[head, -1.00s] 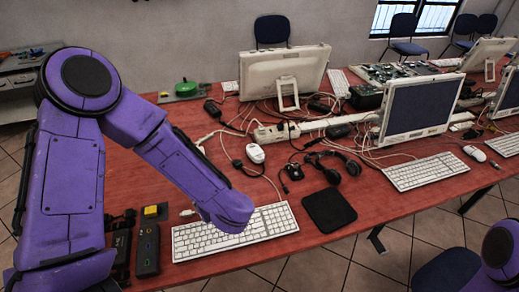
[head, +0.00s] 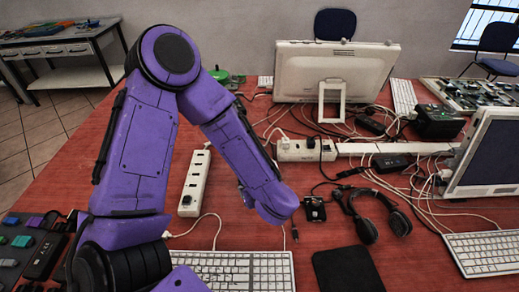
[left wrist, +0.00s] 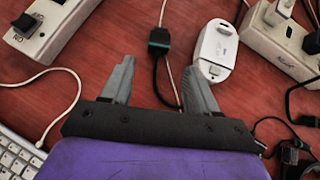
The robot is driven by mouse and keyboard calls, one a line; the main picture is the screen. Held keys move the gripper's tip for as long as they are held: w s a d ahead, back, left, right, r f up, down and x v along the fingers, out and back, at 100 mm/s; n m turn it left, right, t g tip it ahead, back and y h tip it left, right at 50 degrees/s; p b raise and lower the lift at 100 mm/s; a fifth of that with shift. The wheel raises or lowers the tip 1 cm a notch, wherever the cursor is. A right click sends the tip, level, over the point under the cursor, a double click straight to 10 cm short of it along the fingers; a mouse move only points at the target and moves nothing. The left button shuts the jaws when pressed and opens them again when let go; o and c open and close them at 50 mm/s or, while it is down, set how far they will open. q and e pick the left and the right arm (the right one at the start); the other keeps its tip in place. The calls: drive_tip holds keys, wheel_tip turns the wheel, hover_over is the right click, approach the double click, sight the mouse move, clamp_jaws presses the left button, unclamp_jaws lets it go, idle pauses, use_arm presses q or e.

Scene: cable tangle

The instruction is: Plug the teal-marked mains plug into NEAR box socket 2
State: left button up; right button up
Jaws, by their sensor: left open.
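My left gripper (left wrist: 155,85) is open in the left wrist view. A dark connector with a thin teal-green edge (left wrist: 159,42) lies just beyond the fingertips, its black cord running back between the fingers. It appears to be the teal-marked plug, but its prongs are not clear. In the head view my purple left arm hides the jaws and this connector. I cannot read socket numbers. My right gripper is not in view.
A white oval device (left wrist: 215,50) lies right of the connector. A white keyboard (head: 235,268), headphones (head: 375,215) and black mat (head: 347,270) lie nearer the front. Loose cables cross around the monitor (head: 335,70). Red tabletop left of the arm is mostly clear.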

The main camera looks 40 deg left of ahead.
use_arm(q)
drive_tip(key=b+x, duration=0.3)
drive_tip(key=x, duration=0.4)
drive_tip(key=shift+s+f, duration=0.1)
drive_tip(key=shift+f, duration=0.05)
drive_tip(key=shift+w+a+f, duration=0.2)
drive_tip(key=shift+a, duration=0.2)
clamp_jaws()
wheel_tip(320, 180, up, 7)
drive_tip(key=p, duration=0.5)
